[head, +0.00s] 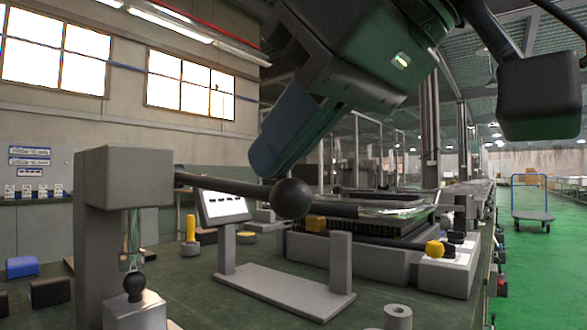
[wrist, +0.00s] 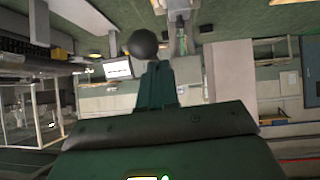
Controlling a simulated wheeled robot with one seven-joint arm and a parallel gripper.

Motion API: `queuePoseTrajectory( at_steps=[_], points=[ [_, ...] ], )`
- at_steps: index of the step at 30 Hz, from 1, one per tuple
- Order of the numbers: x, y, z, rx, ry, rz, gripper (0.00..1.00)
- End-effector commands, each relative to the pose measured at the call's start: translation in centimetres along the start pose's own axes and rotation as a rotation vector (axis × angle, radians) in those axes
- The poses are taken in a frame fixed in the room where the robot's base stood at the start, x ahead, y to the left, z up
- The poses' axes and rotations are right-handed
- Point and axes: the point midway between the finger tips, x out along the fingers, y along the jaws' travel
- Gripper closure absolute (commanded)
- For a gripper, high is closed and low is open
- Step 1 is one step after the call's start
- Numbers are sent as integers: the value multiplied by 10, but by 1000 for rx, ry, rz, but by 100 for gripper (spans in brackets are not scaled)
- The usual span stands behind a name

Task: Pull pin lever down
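The pin lever (head: 225,187) is a dark rod that leaves a grey block (head: 125,175) and ends in a black ball knob (head: 292,198). It lies nearly level, sloping slightly down to the right. My gripper (head: 264,170) has blue-green fingers and is just above the rod, left of the ball in the head view. The fingers look closed together and hold nothing. The wrist view shows the ball (wrist: 143,43) just beyond the fingertips (wrist: 157,66). I cannot tell whether they touch the rod.
Below the grey block, a greenish clear pin (head: 131,242) stands above a small black knob (head: 134,285) on a grey base. A grey U-shaped stand (head: 285,290), a tilted screen (head: 222,206) and a yellow knob (head: 434,248) share the green table. Open floor (head: 545,260) lies right.

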Motion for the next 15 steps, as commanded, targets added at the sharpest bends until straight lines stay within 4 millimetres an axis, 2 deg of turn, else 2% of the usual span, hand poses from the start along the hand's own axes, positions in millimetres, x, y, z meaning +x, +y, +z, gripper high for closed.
queuePoseTrajectory(
  at_steps=[1,6,10,15],
  points=[
    [-15,2,6,4,-11,6,100],
    [-51,3,13,6,-8,6,100],
    [-71,2,17,6,-5,5,100],
    [-86,2,20,4,-5,4,100]
  ],
)
